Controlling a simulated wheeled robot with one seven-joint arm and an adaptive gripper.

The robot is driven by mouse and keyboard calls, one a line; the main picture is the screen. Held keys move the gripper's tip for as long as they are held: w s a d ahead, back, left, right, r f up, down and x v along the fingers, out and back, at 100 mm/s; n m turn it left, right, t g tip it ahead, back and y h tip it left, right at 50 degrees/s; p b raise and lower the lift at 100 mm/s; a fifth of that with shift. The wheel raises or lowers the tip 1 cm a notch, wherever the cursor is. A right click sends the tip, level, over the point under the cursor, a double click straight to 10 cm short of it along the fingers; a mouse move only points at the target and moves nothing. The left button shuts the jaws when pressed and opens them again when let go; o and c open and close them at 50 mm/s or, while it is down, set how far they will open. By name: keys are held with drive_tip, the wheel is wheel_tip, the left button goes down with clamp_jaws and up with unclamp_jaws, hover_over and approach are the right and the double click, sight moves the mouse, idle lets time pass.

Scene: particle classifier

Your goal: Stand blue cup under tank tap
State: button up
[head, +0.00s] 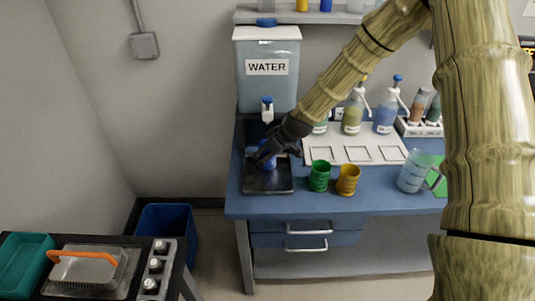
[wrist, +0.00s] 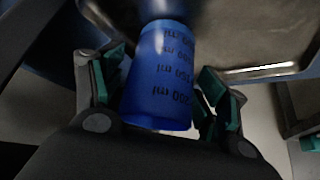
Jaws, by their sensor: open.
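The blue cup (wrist: 160,85) with dark volume marks stands between the two open fingers of my gripper (wrist: 160,105) in the wrist view. In the head view the blue cup (head: 268,158) is partly hidden by my gripper (head: 268,156). It is over the black tray (head: 268,187) in front of the water tank (head: 267,85). Whether the cup is exactly beneath the spout is hard to tell. Small gaps seem to show between the fingers and the cup.
A green cup (head: 319,176) and a yellow cup (head: 347,180) stand right of the tray. A clear measuring jug (head: 413,172) is farther right. Pump bottles (head: 352,115) stand behind a white panel (head: 375,146). A blue bin (head: 165,233) is on the floor at left.

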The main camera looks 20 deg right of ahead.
drive_tip(key=b+v, duration=0.1)
drive_tip(key=v, duration=1.1)
drive_tip(key=shift+b, duration=0.35)
